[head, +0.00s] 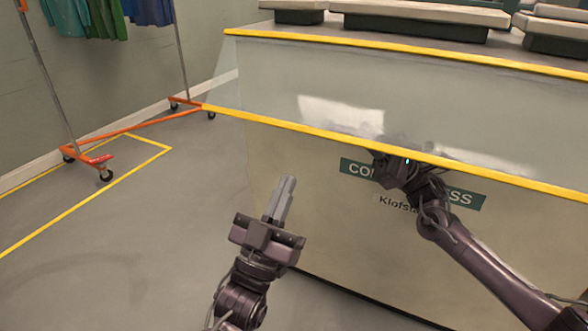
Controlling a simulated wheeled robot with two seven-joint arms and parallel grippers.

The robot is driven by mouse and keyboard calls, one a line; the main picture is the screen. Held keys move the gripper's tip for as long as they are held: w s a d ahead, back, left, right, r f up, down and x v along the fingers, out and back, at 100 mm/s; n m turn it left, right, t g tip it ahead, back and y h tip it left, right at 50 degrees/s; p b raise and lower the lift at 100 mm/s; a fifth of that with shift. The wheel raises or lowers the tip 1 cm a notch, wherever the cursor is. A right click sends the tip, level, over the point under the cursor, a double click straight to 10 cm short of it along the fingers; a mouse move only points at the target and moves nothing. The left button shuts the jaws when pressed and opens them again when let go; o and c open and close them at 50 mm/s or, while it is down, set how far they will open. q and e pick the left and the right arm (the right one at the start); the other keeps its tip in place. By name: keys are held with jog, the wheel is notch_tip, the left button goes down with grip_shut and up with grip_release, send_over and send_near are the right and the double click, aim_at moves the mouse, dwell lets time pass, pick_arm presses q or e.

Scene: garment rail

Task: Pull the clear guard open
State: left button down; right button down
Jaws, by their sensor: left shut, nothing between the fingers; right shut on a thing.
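The clear guard (270,85) is a see-through panel along the front of the pale cabinet (300,215). It has a yellow strip along its top edge and another along its lower edge, and it slants outward from the cabinet. My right gripper (379,158) is at the guard's lower yellow edge, near the middle of the panel, and is shut on that edge. Its fingertips are mostly hidden behind the wrist and the edge. My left gripper (286,184) is shut and empty, in front of the cabinet and below the guard, apart from it.
An orange wheeled garment rail (150,121) with hanging clothes (105,15) stands at the left by the wall. Grey padded pieces (420,12) sit on the cabinet top.

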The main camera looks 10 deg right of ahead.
jog(key=shift+a+f+g, duration=0.15)
jog(key=shift+f+g, duration=0.1)
jog(key=shift+g, duration=0.05)
pick_arm(q)
jog(key=w+d+r, duration=0.3)
jog(key=w+d, duration=0.2)
jog(key=w, duration=0.3)
jog(key=shift+w+d+r, duration=0.15)
jog(key=shift+d+r, duration=0.1)
jog(key=shift+d, duration=0.05)
